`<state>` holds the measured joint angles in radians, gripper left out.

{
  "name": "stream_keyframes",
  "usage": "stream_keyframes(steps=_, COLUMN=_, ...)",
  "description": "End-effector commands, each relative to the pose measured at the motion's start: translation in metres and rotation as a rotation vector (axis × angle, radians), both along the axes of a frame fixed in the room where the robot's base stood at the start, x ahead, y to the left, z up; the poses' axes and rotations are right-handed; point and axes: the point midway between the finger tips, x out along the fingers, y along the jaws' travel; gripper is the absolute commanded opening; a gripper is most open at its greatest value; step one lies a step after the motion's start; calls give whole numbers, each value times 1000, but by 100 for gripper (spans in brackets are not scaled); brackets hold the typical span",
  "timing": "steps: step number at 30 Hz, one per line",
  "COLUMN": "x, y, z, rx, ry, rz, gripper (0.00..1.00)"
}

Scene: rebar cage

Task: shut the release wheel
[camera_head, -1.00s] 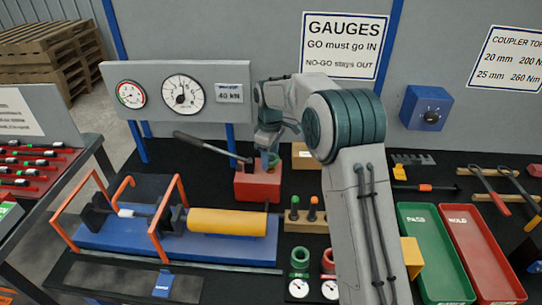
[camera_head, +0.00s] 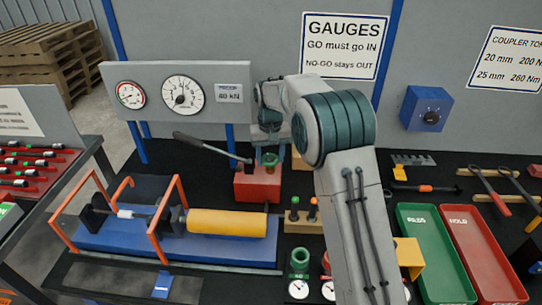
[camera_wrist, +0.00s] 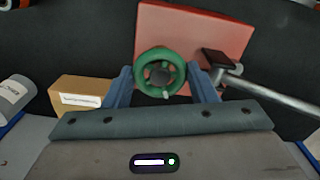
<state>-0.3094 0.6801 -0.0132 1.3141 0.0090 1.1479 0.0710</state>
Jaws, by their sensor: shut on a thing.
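The release wheel (camera_wrist: 147,82) is a small green ring with a dark hub, on the red pump block (camera_wrist: 225,32). In the wrist view my gripper (camera_wrist: 162,78) has one blue finger on each side of the wheel, closed against its rim. In the head view the red block (camera_head: 258,184) stands behind the yellow cylinder, and the green wheel (camera_head: 270,160) shows at its top under my gripper (camera_head: 271,150). The wheel's turn angle is hard to tell.
A grey pump lever (camera_head: 205,144) slants up left from the block; it also runs close by my right finger in the wrist view (camera_wrist: 265,96). A cardboard-coloured box (camera_wrist: 85,95) lies left of the gripper. The yellow cylinder (camera_head: 227,222) and orange frames stand in front.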

Motion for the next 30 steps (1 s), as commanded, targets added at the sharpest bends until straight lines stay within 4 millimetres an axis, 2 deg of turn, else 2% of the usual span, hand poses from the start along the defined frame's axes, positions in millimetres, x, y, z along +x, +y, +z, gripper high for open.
stream_keyframes(steps=6, x=1, y=1, z=1, rx=1, ry=-4, rz=-187, gripper=29)
stream_keyframes(steps=15, x=1, y=0, z=1, rx=2, ry=-4, rz=-377, gripper=29)
stream_keyframes(steps=30, x=1, y=0, z=1, rx=2, ry=-4, rz=-472, gripper=29)
